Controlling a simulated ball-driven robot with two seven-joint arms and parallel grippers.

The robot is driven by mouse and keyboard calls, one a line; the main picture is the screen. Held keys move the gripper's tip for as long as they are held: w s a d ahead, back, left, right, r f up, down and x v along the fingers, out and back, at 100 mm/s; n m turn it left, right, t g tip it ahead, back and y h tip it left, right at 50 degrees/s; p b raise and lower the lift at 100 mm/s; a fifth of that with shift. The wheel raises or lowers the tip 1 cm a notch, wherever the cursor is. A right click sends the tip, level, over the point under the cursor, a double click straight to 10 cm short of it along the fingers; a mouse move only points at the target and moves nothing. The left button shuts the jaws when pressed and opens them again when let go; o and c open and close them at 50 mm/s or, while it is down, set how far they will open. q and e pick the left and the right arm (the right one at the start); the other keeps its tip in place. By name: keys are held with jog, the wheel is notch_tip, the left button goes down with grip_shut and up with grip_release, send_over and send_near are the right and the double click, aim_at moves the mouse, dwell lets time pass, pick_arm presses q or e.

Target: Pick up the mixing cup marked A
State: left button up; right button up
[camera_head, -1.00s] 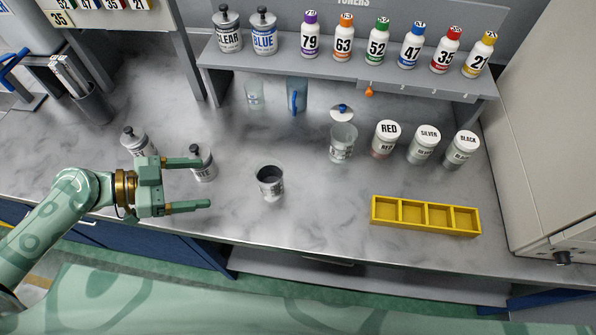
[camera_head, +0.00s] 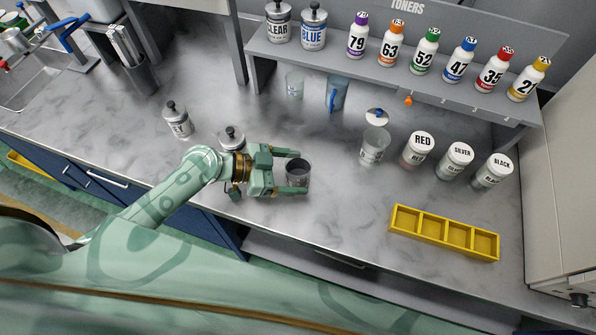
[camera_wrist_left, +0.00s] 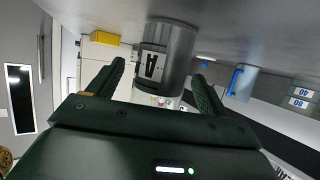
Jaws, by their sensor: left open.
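The mixing cup marked A (camera_head: 300,175) is a grey, open-topped cup standing on the counter, dark inside. In the left wrist view the cup (camera_wrist_left: 172,45) appears upside down, with a white label bearing a black A. My left gripper (camera_head: 297,171) is open, level with the counter, and its fingers reach in from the left on either side of the cup. In the left wrist view both fingertips (camera_wrist_left: 160,70) flank the cup, with small gaps visible. The gripper hides part of the cup's sides in the head view. My right gripper is not in view.
A yellow divided tray (camera_head: 445,233) lies at right. A clear cup (camera_head: 374,147) and the red jar (camera_head: 418,150) stand behind. A lidded can (camera_head: 232,139) stands close behind my left wrist, another (camera_head: 178,120) farther left. Counter between cup and tray is clear.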

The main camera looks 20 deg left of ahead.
pick_arm(q)
jog(key=shift+x, duration=0.9)
jog(key=shift+a, duration=0.1)
jog(key=c, duration=1.1)
jog(key=shift+r, duration=0.1)
